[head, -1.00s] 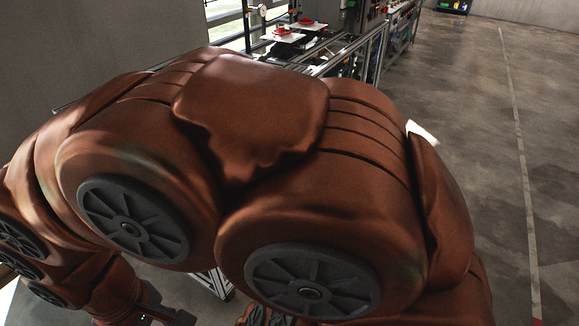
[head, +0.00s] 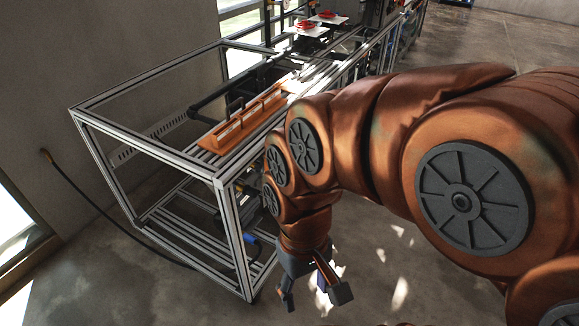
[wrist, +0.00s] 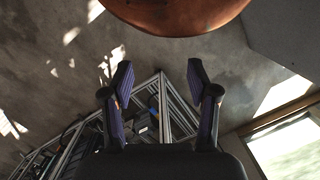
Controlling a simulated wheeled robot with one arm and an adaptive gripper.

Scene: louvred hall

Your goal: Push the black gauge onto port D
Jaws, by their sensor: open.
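My gripper (head: 313,294) hangs at the end of my bent arm, fingers pointing down, in front of the near corner of a metal frame bench (head: 222,180). Its fingers are apart and empty. In the wrist view my gripper (wrist: 160,78) is also open, with bare floor and the bench frame beyond its fingers. I cannot make out the black gauge in either current view. I cannot identify port D either; the far equipment is small and partly cut off by the top edge of the head view.
An orange rail-like part (head: 242,122) lies on the bench. Farther back are red round parts (head: 305,25) on white plates. A black cable (head: 90,200) runs from the left wall to the floor. Open concrete floor (head: 490,45) lies at the right.

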